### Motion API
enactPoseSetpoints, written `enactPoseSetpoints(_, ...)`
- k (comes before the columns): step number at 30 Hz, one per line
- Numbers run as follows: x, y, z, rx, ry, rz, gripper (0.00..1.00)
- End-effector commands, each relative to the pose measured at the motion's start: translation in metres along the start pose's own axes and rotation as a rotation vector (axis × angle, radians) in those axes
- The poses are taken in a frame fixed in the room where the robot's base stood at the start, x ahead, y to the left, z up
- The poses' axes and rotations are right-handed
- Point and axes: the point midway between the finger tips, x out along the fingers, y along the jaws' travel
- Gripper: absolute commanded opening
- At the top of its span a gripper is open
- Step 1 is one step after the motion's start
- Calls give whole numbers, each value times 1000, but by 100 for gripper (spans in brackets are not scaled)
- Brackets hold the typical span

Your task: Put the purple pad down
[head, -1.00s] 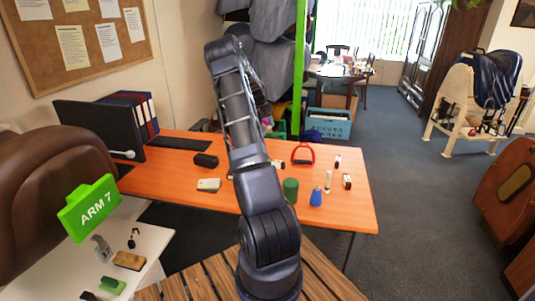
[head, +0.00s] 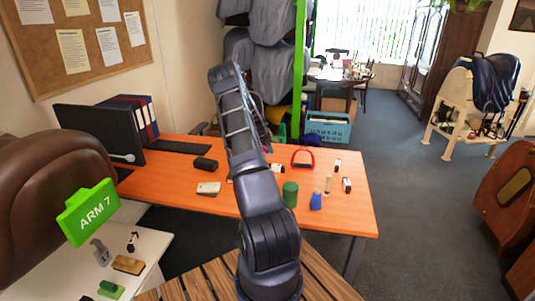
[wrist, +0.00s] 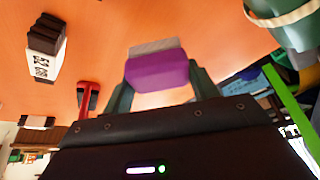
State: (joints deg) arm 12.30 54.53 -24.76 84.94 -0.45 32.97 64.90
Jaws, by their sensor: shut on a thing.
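The purple pad (wrist: 158,72) is between the two fingers of my gripper (wrist: 160,84) in the wrist view. A grey strip runs along its far edge. The gripper is shut on it, with the orange table top (wrist: 220,30) beyond it. I cannot tell whether the pad touches the table. In the head view my arm hides most of the gripper and the pad, over the back part of the orange table (head: 240,205).
A green cylinder (head: 290,194), blue bottle (head: 316,201) and small boxes (head: 347,185) stand at the right. A black case (head: 205,164) lies left.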

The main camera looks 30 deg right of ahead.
Motion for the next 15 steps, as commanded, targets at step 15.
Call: enactPoseSetpoints(15,29,0,12,-1,0,0,36)
